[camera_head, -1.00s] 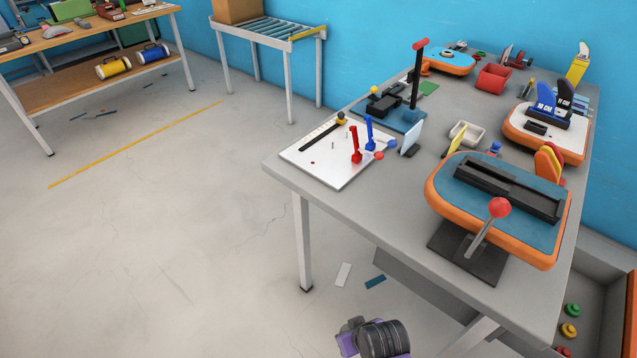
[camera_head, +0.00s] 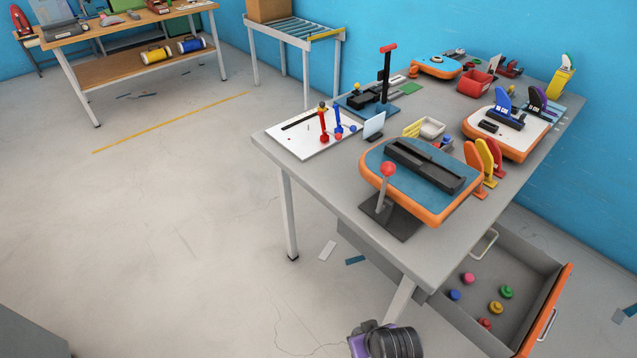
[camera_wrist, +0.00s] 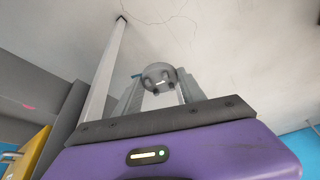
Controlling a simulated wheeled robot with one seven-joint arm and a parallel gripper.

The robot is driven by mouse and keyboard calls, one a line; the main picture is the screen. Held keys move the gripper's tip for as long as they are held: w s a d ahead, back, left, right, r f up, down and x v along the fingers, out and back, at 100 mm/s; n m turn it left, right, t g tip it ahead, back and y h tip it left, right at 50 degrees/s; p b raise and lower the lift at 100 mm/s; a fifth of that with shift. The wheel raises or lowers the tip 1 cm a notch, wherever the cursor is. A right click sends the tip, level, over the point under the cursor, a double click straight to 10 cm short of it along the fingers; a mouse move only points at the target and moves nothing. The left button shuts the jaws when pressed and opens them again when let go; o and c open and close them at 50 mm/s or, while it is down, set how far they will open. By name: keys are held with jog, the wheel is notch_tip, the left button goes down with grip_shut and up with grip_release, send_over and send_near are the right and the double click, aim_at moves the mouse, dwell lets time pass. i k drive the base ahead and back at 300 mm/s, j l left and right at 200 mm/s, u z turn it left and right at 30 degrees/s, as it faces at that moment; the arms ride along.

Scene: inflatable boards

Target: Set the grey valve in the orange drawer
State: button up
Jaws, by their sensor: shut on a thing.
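My gripper (camera_wrist: 158,80) is shut on the grey valve (camera_wrist: 160,74), a rounded grey piece between the two fingers in the wrist view. In the head view my purple and black wrist shows at the bottom edge, in front of the table; the valve cannot be made out there. The orange drawer (camera_head: 542,312) stands pulled out under the table's right end, with grey walls inside and an orange front. Several small coloured knobbed pieces lie on its floor, with bare floor around them. My gripper is outside the drawer, to its left.
The grey table (camera_head: 330,190) holds a lever board (camera_head: 425,170), a white board (camera_head: 295,140) and other boards. A table leg (camera_head: 398,305) stands between my wrist and the drawer. Small flat scraps (camera_head: 327,250) lie on the floor. The floor at left is open.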

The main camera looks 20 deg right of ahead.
aim_at(490, 277)
jog(key=l+z, duration=0.2)
jog(key=l, duration=1.05)
jog(key=i+l+z, duration=0.1)
jog(key=l, duration=0.2)
jog(key=i+l, duration=0.1)
jog(key=l, duration=0.2)
jog(key=i+l+z, duration=0.15)
jog(key=l, duration=0.2)
